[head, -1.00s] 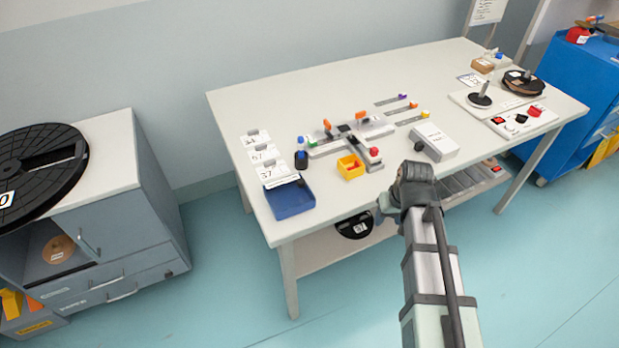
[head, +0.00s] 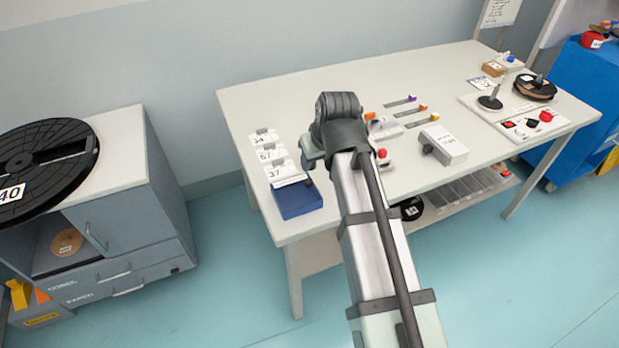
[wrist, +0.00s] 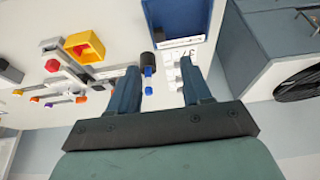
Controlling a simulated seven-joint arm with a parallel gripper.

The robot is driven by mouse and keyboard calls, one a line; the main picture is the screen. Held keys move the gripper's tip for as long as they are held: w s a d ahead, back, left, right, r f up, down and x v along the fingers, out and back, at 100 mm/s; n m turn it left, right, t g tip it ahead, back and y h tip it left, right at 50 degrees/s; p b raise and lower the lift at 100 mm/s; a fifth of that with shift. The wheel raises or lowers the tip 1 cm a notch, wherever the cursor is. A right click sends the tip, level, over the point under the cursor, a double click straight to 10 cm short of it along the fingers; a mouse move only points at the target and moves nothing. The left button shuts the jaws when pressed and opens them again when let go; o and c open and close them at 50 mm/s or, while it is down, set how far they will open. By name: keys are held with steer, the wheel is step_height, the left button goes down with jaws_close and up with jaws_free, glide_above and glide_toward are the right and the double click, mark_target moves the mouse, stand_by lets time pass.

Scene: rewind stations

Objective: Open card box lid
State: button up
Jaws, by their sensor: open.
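No lid can be made out, and I cannot tell which container is the card box. A blue box (head: 298,204) stands at the table's front left corner, with a white lettered strip along its back edge. Its inside shows at the top of the wrist view (wrist: 172,18). A white box (head: 446,146) with lettering on top and a dark knob on its side stands right of the arm. My gripper (wrist: 160,82) is open and empty; in the wrist view the blue box lies beyond its fingers. In the head view my arm mostly hides the gripper.
Numbered cards (head: 265,138) stand behind the blue box. A small black-and-blue bottle (wrist: 147,68) and a yellow bin (wrist: 84,46) show in the wrist view. A spindle board (head: 510,108) sits at the table's right. A grey cabinet (head: 125,150) stands left, across a floor gap.

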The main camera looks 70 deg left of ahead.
mark_target(309, 180)
steer(key=x, duration=1.2)
steer(key=shift+c, duration=0.3)
jaws_close()
